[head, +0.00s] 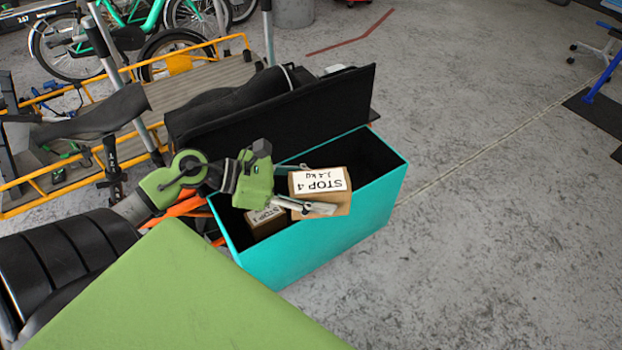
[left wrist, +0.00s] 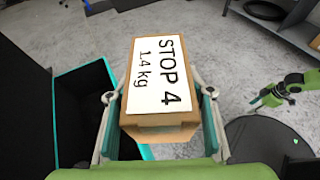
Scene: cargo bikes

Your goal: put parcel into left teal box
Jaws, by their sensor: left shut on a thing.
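The parcel (head: 335,200) is a brown cardboard box with a white label reading STOP 4. My left gripper (head: 300,190) is shut on it and holds it over the opening of the teal box. The left wrist view shows the parcel (left wrist: 158,128) between both fingers of my left gripper (left wrist: 160,112). The teal box (head: 318,245) is open, with its black lid raised at the back. Another labelled parcel (head: 266,216) sits inside, at its left end. The held parcel and gripper hide part of the box's inside. My right gripper cannot be made out in the head view.
The black lid (head: 290,108) stands upright along the far side of the box. An orange rail (head: 62,182) and a bike saddle (head: 95,113) lie to the left. The right end of the box interior is empty where visible. Grey floor (head: 480,230) to the right is clear.

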